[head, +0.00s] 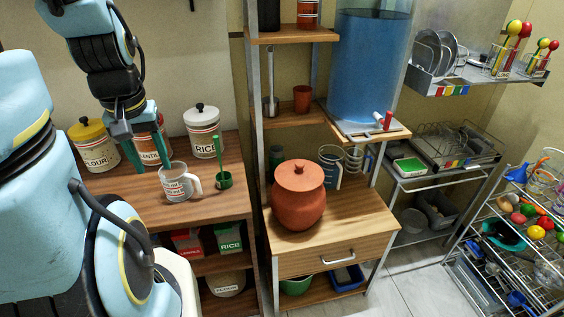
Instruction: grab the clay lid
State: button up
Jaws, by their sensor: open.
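The clay lid (299,176) is a flat reddish-brown disc with a small knob on top. It sits on the mouth of the round clay pot (299,208), which stands on the wooden shelf unit's lower top in the middle of the head view. My gripper (152,164) has green fingers pointing down, spread apart with nothing held between them. It is over the left wooden counter, well to the left of the pot, in front of a canister and near the measuring cup. The lid and its knob are fully visible.
A clear measuring cup (178,184) and a green scoop (224,180) stand on the left counter, with canisters (203,130) behind. A metal post (256,110) rises between counter and pot. Shelves, a small clay cup (303,98) and a blue water tank (368,65) are above and behind the pot.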

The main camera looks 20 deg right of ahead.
aim_at(295, 175)
jog(key=l+u, duration=0.15)
jog(key=u, duration=0.3)
jog(key=k+l+u, duration=0.1)
jog(key=u, duration=0.4)
jog(key=k+u, duration=0.15)
jog(key=u, duration=0.3)
jog(key=k+l+u, duration=0.25)
jog(key=k, duration=0.2)
jog(key=k+l+u, duration=0.3)
jog(key=k, duration=0.2)
jog(key=k+u, duration=0.25)
jog(key=k, duration=0.2)
jog(key=k+l, duration=0.4)
jog(key=k, duration=0.1)
